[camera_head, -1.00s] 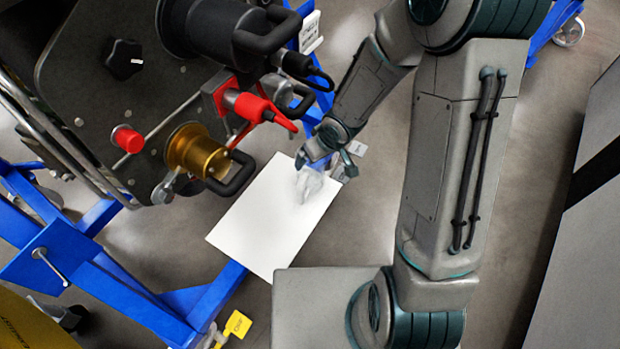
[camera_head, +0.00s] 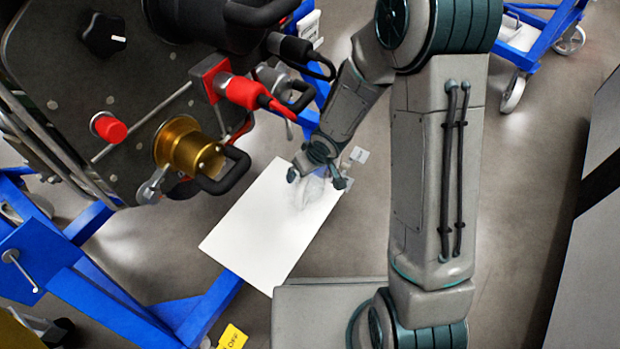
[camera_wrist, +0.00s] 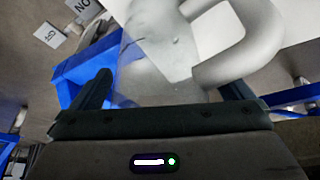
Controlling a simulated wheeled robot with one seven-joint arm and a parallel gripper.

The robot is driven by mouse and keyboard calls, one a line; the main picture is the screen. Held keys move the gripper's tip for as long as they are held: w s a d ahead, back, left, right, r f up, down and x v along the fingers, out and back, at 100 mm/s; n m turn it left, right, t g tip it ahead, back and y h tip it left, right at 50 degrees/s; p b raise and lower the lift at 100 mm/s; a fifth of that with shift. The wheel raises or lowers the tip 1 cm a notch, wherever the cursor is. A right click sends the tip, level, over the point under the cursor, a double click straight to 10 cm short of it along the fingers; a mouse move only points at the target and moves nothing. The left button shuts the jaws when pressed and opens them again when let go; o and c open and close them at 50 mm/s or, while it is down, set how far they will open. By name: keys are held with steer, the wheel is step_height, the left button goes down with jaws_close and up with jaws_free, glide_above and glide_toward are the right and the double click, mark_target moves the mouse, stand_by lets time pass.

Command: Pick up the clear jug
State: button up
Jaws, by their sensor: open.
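The clear jug (camera_wrist: 160,70) fills the top middle of the wrist view, with its thick rounded handle (camera_wrist: 245,60) to the right. My gripper (camera_wrist: 165,90) is open, with one finger on the left of the jug and the other on its right, partly behind the handle. I cannot tell whether either finger touches it. In the head view my gripper (camera_head: 318,180) is over the far part of a white board.
The white board (camera_head: 250,235) lies across a blue stand frame (camera_head: 215,295). A turbine unit with a gold fitting (camera_head: 183,147) and red plug (camera_head: 240,92) is close on the left. A grey panel (camera_head: 590,260) is at the right. Open floor lies between.

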steer(key=c, duration=1.2)
steer(key=shift+r, duration=0.2)
